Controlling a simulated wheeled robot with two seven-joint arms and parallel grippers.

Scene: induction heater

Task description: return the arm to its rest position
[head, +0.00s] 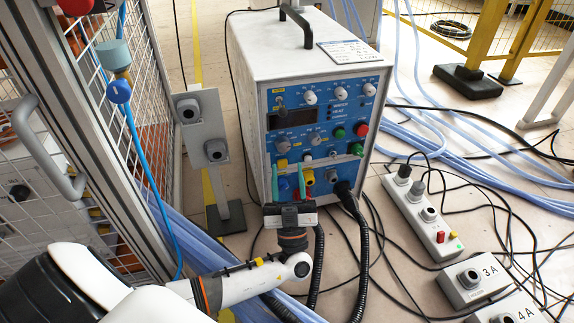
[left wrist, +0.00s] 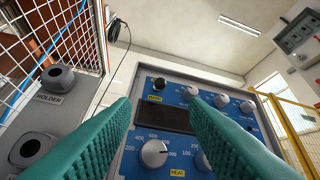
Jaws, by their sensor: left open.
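My left arm (head: 240,280) reaches in from the lower left of the head view. My left gripper (head: 288,178) is open in front of the lower part of the induction heater's blue front panel (head: 318,130). Its two teal fingers stand apart with nothing between them; they also frame the lower part of the left wrist view (left wrist: 158,105). Between and beyond them, that view shows the heater's dark display (left wrist: 163,119) and a silver knob (left wrist: 154,152). Whether the fingers touch the panel, I cannot tell. The fingers hide part of the panel. My right gripper is in neither view.
A holder post with two grey sockets (head: 203,125) stands left of the heater. A mesh cage door with a grey handle (head: 45,150) is at the left. Black cables, blue hoses and a socket strip (head: 420,212) lie on the right floor. Labelled boxes (head: 476,280) sit lower right.

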